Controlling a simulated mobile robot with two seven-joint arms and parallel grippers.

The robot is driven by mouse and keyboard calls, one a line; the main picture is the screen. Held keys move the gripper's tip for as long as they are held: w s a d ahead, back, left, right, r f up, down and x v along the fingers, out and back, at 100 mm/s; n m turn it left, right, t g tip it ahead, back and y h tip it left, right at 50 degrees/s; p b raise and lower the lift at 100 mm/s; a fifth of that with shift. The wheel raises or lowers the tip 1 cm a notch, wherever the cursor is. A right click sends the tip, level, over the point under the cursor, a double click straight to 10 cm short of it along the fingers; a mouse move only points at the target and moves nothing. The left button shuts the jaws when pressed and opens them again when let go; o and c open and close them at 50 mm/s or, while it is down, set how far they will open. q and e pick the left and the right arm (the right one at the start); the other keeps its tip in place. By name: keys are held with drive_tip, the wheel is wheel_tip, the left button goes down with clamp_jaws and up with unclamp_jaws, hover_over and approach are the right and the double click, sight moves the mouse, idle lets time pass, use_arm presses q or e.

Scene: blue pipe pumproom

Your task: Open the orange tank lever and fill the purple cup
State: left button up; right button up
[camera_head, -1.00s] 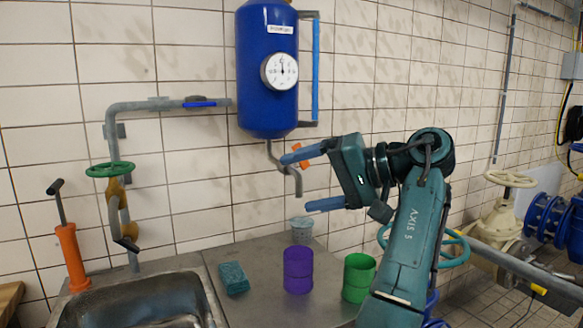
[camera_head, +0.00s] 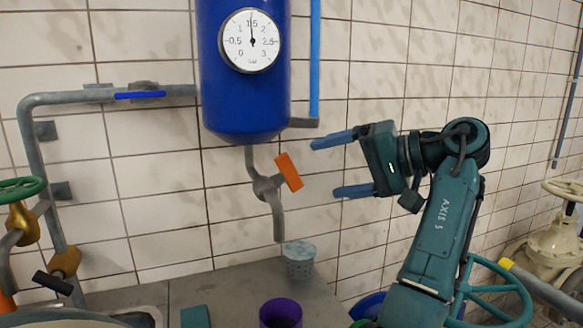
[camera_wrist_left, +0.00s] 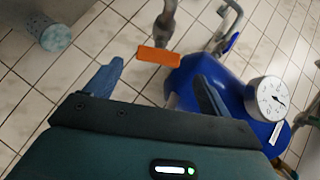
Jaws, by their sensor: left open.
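The orange lever (camera_head: 288,172) sits on the grey outlet pipe (camera_head: 277,215) under the blue tank (camera_head: 243,85). It slants beside the pipe. The wrist view also shows the orange lever (camera_wrist_left: 158,56), just beyond the fingertips. My left gripper (camera_head: 326,168) is open and empty, with blue fingers, a short way right of the lever in the head view and apart from it in the picture. The purple cup (camera_head: 281,312) stands on the counter below the spout in the picture, cut off by the bottom edge. Its contents cannot be made out. My right gripper is not in view.
A grey perforated cup with a pale blue top (camera_head: 300,262) stands behind the purple cup. A teal sponge (camera_head: 196,317) lies to the left. A round gauge (camera_head: 250,41) is on the tank. A blue-handled pipe (camera_head: 140,94) runs along the wall at left.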

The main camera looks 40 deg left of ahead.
sight(283, 176)
use_arm(q)
drive_tip(key=p+x, duration=0.1)
drive_tip(key=x, duration=1.2)
drive_tip(key=shift+w+a, duration=0.1)
drive_tip(key=shift+a, duration=0.05)
drive_tip(key=shift+c, duration=0.4)
